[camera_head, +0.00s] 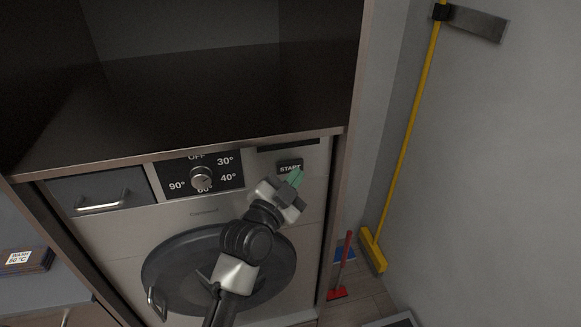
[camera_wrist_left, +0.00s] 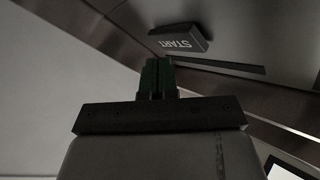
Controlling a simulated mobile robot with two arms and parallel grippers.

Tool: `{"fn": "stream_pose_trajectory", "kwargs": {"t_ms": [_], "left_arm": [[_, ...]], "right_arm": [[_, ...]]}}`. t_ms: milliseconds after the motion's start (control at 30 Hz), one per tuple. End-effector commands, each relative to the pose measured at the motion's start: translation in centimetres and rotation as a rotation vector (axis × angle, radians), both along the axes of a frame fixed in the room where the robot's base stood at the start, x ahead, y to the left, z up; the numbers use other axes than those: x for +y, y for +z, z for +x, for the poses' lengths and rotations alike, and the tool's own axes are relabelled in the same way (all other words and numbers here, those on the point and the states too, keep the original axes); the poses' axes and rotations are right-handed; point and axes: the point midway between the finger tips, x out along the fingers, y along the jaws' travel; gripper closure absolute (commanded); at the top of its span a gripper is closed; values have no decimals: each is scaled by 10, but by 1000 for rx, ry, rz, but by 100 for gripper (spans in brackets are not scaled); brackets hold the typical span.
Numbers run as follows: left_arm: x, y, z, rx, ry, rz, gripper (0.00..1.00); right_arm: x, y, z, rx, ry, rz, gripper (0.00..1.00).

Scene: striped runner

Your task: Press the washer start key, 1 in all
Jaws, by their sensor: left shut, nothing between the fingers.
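The washer (camera_head: 120,255) is a light metal front set in a dark cabinet, with a round dark door (camera_head: 170,272). Its start key (camera_head: 289,166) is a small dark block marked START at the upper right of the front. The key also shows upside down in the left wrist view (camera_wrist_left: 182,38). My left gripper (camera_head: 295,178) is shut and empty, with its greenish fingertips just below the key in the head view. In the left wrist view the fingers (camera_wrist_left: 157,70) point toward the key, and a small gap seems to show between them. My right gripper is not in view.
A dial (camera_head: 201,177) with temperature marks and a drawer with a handle (camera_head: 102,203) sit left of the key. The cabinet's right side post (camera_head: 341,200) stands close by. A yellow broom (camera_head: 408,140) and a red-handled brush (camera_head: 342,265) stand at the right.

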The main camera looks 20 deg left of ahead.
Motion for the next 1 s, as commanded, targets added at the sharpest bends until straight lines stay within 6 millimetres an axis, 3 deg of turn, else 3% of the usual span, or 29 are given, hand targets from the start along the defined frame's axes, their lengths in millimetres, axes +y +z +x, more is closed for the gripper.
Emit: {"fn": "stream_pose_trajectory", "kwargs": {"t_ms": [1000], "left_arm": [[6,0,9,1,-1,-1,100]], "right_arm": [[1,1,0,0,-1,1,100]]}}
